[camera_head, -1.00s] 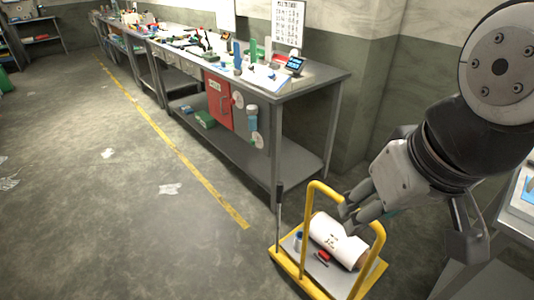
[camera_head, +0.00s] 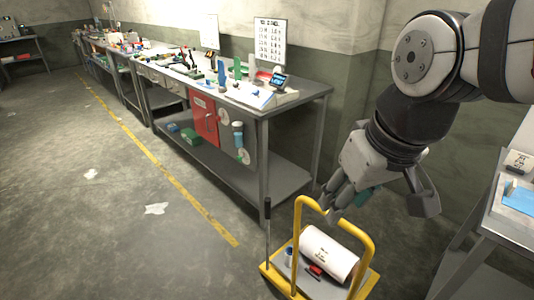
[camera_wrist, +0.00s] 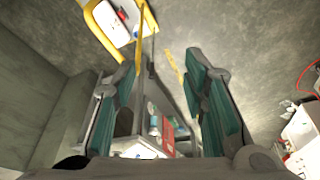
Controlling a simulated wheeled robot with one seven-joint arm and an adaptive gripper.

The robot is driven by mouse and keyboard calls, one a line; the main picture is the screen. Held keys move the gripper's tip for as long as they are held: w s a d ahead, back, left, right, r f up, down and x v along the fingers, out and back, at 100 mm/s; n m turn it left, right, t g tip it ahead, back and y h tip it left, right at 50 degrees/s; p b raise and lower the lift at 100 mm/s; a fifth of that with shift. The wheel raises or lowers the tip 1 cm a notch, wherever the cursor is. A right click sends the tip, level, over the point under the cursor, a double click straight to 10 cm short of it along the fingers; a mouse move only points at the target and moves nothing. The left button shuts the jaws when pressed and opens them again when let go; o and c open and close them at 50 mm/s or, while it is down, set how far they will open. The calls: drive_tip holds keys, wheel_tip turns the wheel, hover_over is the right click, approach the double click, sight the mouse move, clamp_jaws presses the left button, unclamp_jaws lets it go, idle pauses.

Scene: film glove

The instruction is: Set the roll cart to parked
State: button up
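The roll cart (camera_head: 268,277) is a low yellow-framed cart with a tall yellow handle hoop (camera_head: 335,220) and a thin dark lever (camera_head: 267,222) upright at its left. It bears a white roll (camera_head: 329,254), a small red item (camera_head: 316,270) and a small blue-and-white item (camera_head: 288,256). It stands on the floor by the near end of the workbench. My gripper (camera_head: 340,205) is above and behind the handle hoop. In the wrist view the green-padded fingers (camera_wrist: 162,110) are wide apart with nothing between them, and the cart frame (camera_wrist: 104,38) shows at the top.
A long grey workbench (camera_head: 285,185) with tools runs along the back wall; a red cabinet (camera_head: 205,120) hangs under its top. Another table (camera_head: 505,225) stands at the right. A yellow floor line (camera_head: 175,182) runs beside the bench. The floor at the left is mostly clear, with paper scraps (camera_head: 156,209).

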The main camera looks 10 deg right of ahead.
drive_tip(key=w+d+f+n+g+h, duration=0.1)
drive_tip(key=w+d+f+n, duration=0.1)
drive_tip(key=w+d+f, duration=0.45)
drive_tip(key=w+d+f+n+g+h, duration=0.1)
drive_tip(key=w+d+f+n+g, duration=0.2)
drive_tip(key=w+f, duration=0.65)
drive_tip(key=shift+t, duration=0.8)
drive_tip(key=d+f, duration=0.1)
drive_tip(key=f, duration=0.2)
drive_tip(key=w+d+f, duration=0.1)
drive_tip(key=f, duration=0.3)
drive_tip(key=w+f, duration=0.1)
drive_tip(key=f, duration=0.2)
drive_tip(key=shift+w+d+f+b, duration=0.25)
drive_tip(key=shift+d+f+b, duration=0.15)
clamp_jaws()
